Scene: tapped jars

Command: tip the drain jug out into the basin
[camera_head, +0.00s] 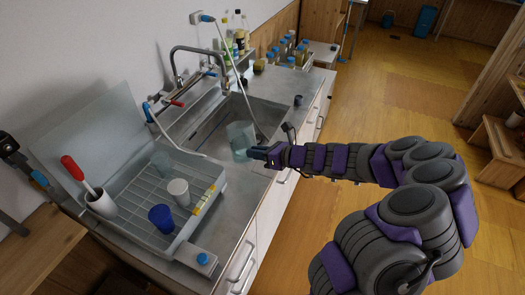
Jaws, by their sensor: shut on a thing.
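My gripper (258,153) reaches in from the right and is shut on a clear, pale jug. The basin (212,132) is a steel sink set in the counter, just behind and beside the jug. My fingertips are small and partly hidden against the jug.
A drying rack (150,215) with a blue cup (161,217), a pale cup (178,191) and a clear cup stands at left. A tap (190,60) arches behind the basin. Bottles (240,35) and several jars (290,48) stand at the far end.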

